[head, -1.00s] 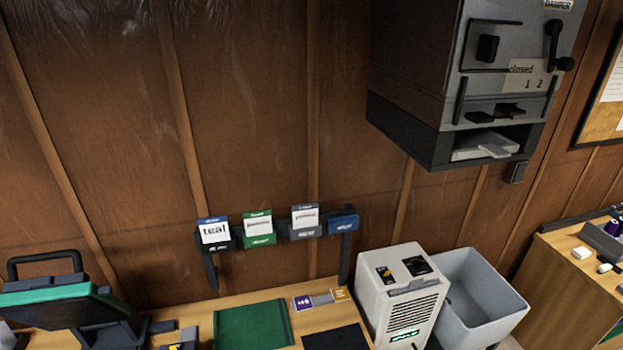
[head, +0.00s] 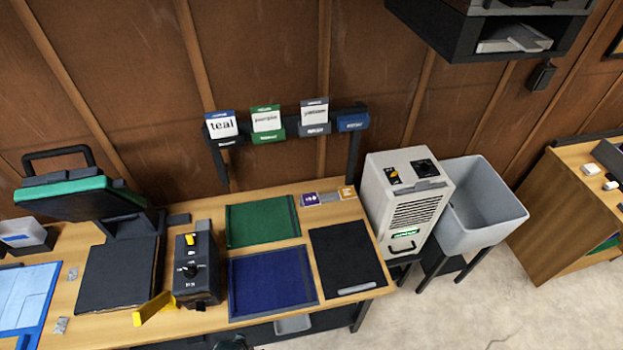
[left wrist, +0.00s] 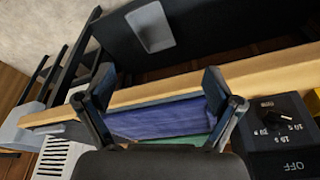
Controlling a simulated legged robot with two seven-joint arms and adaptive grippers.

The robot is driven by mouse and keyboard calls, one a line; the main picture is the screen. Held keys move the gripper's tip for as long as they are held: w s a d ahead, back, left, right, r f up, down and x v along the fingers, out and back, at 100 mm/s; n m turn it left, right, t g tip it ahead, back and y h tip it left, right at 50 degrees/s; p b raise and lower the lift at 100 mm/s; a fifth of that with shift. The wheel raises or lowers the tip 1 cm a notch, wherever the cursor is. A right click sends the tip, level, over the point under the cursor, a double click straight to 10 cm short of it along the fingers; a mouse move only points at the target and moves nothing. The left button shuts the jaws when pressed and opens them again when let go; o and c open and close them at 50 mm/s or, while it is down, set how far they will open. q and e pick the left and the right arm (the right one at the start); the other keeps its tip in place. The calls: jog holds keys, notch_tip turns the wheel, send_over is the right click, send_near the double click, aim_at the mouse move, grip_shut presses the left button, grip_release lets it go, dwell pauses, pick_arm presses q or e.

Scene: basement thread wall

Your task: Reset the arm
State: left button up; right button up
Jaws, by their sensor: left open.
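My left gripper (left wrist: 158,78) shows in the left wrist view with its two dark fingers spread apart and nothing between them. It is by the wooden front edge of the workbench (left wrist: 270,72), with the blue mat (left wrist: 155,118) seen beyond the fingers. A black control box with a dial (left wrist: 285,130) is to the right of the fingers. In the head view neither gripper shows clearly; a small dark shape at the bottom edge is too cut off to tell. My right gripper is not in view.
In the head view the bench holds a green mat (head: 262,222), a blue mat (head: 272,281), a black mat (head: 345,258), a control box (head: 195,267) and a green-topped press (head: 65,194). A white machine (head: 408,205) and a grey bin (head: 484,210) stand to the right. Open floor lies at front right.

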pick_arm(q)
jog(key=s+f+g+b, duration=0.15)
jog(key=s+f, duration=0.25)
jog(key=f, duration=0.9)
jog(key=s+f+b, duration=0.3)
jog(key=f, duration=1)
jog(key=s+a+f+b, duration=0.2)
jog(key=s+a+f, duration=0.1)
jog(key=s+f, duration=1)
jog(key=shift+s+a+b, duration=0.15)
jog(key=shift+s+b, duration=0.2)
jog(key=shift+s, duration=0.2)
jog(key=shift+g, duration=0.25)
